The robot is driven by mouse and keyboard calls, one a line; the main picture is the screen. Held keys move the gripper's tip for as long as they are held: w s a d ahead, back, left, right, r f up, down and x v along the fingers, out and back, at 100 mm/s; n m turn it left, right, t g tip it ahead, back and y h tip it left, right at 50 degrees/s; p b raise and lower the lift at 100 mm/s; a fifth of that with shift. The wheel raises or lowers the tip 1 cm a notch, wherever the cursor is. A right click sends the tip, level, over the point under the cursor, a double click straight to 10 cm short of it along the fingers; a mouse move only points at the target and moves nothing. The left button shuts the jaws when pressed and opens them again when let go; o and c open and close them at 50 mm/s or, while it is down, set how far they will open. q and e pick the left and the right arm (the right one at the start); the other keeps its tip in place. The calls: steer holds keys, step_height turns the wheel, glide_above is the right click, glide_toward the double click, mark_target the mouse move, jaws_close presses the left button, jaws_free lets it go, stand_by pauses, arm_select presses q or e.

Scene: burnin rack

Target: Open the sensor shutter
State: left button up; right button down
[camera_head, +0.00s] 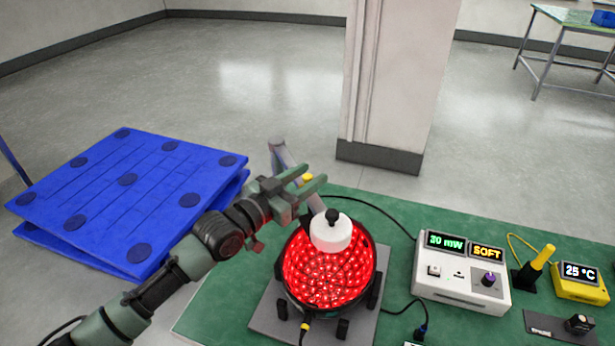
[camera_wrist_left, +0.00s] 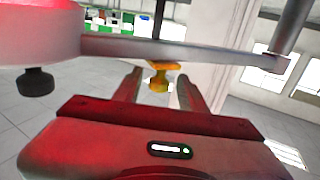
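A white round sensor head (camera_head: 331,234) with a black knob on top sits over a bowl of glowing red LEDs (camera_head: 328,278). A grey arm joins the head to a post (camera_head: 282,153) behind; the arm also crosses the top of the left wrist view (camera_wrist_left: 165,50). A yellow knob (camera_head: 307,178) is on this arm. My left gripper (camera_head: 315,176) is open, with its two fingers at either side of the knob. In the left wrist view the yellow knob (camera_wrist_left: 159,79) shows between the fingertips, with visible gaps. No shutter opening shows. My right gripper is not in view.
The green bench (camera_head: 393,326) also holds a white control box (camera_head: 462,274) reading 20 mW and SOFT, a yellow probe in a stand (camera_head: 537,264) and a yellow 25 °C meter (camera_head: 580,284). Blue pallets (camera_head: 127,195) lie left. A pillar (camera_head: 395,80) stands behind.

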arm_select(q)
steer(key=shift+w+a, duration=0.1)
steer(key=b+v, duration=0.1)
steer(key=v, duration=0.7)
steer(key=shift+w+f, duration=0.1)
stand_by(0.4)
